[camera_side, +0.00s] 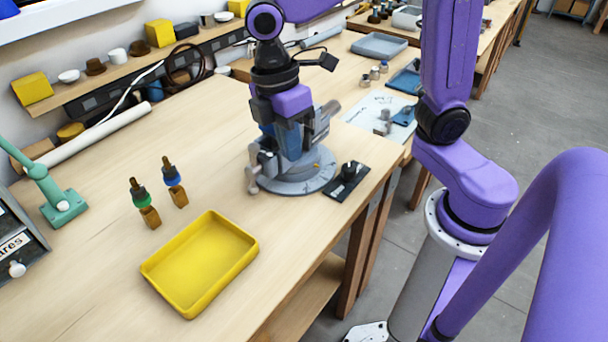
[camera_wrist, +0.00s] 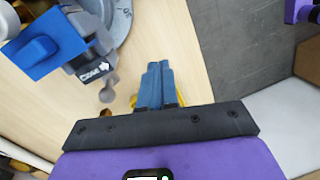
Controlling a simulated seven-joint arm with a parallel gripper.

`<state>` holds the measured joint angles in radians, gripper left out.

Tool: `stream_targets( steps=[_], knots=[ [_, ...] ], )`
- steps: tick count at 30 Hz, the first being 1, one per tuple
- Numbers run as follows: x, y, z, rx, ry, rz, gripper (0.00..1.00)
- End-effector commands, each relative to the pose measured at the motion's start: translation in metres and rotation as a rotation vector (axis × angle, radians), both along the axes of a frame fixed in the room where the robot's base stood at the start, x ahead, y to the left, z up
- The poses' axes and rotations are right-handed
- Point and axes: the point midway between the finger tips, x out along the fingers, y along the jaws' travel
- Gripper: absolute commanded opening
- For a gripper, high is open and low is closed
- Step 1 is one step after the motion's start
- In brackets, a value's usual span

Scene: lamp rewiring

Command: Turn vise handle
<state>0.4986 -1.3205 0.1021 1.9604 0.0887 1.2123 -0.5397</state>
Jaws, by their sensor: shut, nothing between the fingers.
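The vise stands on a round grey base (camera_side: 306,182) near the bench's right edge in the side view. Its body (camera_wrist: 45,40) fills the upper left of the wrist view, with blue and grey parts. The vise handle (camera_side: 252,178) is a grey bar with knobbed ends at the vise's left front. In the wrist view, a handle knob (camera_wrist: 107,93) shows left of my fingers. My gripper (camera_wrist: 155,68) has blue fingers closed together and empty. They are beside the handle with a visible gap in that view. In the side view, my wrist partly hides the vise.
A yellow tray (camera_side: 202,262) lies on the bench in front. A green stand (camera_side: 60,200) is far left. Bare bench lies between.

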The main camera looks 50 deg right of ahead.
Motion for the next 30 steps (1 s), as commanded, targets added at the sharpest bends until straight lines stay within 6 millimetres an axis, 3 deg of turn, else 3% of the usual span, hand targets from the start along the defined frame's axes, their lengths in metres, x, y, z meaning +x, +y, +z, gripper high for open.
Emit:
stream_targets(
  steps=[1, 9, 16, 17, 18, 22, 26, 30],
  knots=[
    [-0.016, -0.01, -0.001, 0.001, -0.02, -0.019, 0.0],
    [-0.086, -0.061, -0.018, 0.018, -0.113, -0.141, 0.0],
    [-0.124, -0.091, -0.032, 0.046, -0.157, -0.211, 0.0],
    [-0.126, -0.094, -0.033, 0.047, -0.159, -0.216, 0.0],
    [-0.129, -0.096, -0.035, 0.049, -0.161, -0.222, 0.07],
    [-0.128, -0.095, -0.033, 0.053, -0.165, -0.214, 0.48],
    [-0.109, -0.081, -0.021, 0.053, -0.164, -0.141, 0.48],
    [-0.076, -0.059, 0.001, 0.052, -0.158, -0.011, 0.48]
  ],
)
